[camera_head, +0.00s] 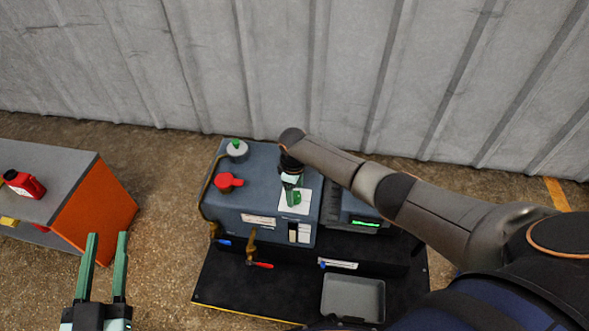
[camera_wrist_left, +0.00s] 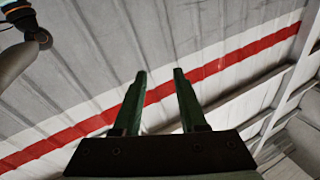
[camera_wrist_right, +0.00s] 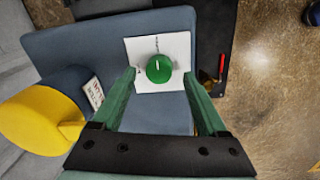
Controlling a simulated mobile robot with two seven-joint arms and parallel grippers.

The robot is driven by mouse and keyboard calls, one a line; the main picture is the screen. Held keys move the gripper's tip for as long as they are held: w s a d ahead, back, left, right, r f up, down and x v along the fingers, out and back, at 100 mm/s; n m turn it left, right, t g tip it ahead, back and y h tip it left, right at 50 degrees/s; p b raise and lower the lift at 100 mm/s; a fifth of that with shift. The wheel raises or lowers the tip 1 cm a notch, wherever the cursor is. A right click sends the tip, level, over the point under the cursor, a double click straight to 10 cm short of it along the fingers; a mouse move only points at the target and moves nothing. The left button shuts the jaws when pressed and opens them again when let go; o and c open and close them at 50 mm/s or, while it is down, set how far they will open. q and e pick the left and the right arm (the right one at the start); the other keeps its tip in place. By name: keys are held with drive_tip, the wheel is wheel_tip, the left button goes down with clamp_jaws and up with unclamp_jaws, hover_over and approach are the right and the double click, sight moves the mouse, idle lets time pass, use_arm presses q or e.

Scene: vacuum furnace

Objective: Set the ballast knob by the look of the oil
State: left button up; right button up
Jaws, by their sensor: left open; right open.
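The green ballast knob (camera_wrist_right: 159,68) sits on a white plate (camera_wrist_right: 174,46) on top of the blue-grey pump (camera_head: 263,182). A light mark shows on the knob's top in the right wrist view. My right gripper (camera_head: 292,187) is open above the plate, pointing down. In the right wrist view its fingertips (camera_wrist_right: 159,76) appear on either side of the knob; I cannot tell whether they touch it. A small light-and-dark window (camera_head: 299,233) is on the pump's front; the oil's look is too small to tell. My left gripper (camera_head: 107,236) is open and empty, away at the left.
A red cap (camera_head: 229,182) and a grey round fitting with a green top (camera_head: 237,150) are on the pump. Brown valves with blue and red handles (camera_head: 260,265) are at its front. A grey tray (camera_head: 353,298) lies on the black base. An orange-sided cabinet (camera_head: 97,205) carries a red bottle (camera_head: 24,184).

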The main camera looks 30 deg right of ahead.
sight(295, 197)
wheel_tip(295, 197, up, 5)
drive_tip(key=shift+s+f+p, duration=0.1)
drive_tip(key=shift+f+p, duration=0.05)
drive_tip(key=shift+p, duration=0.95)
use_arm(q)
drive_tip(key=s+f+n+g+y+p, duration=0.1)
drive_tip(key=s+f+g, duration=0.3)
drive_tip(key=f, duration=0.5)
drive_tip(key=s+f+n+g+y+p, duration=0.1)
drive_tip(key=s+f+g, duration=0.3)
drive_tip(key=f, duration=0.6)
drive_tip(key=shift+n+g, duration=0.5)
drive_tip(key=shift+g, duration=0.2)
use_arm(e)
wheel_tip(295, 197, up, 6)
drive_tip(key=shift+a, duration=0.2)
drive_tip(key=shift+s, duration=0.1)
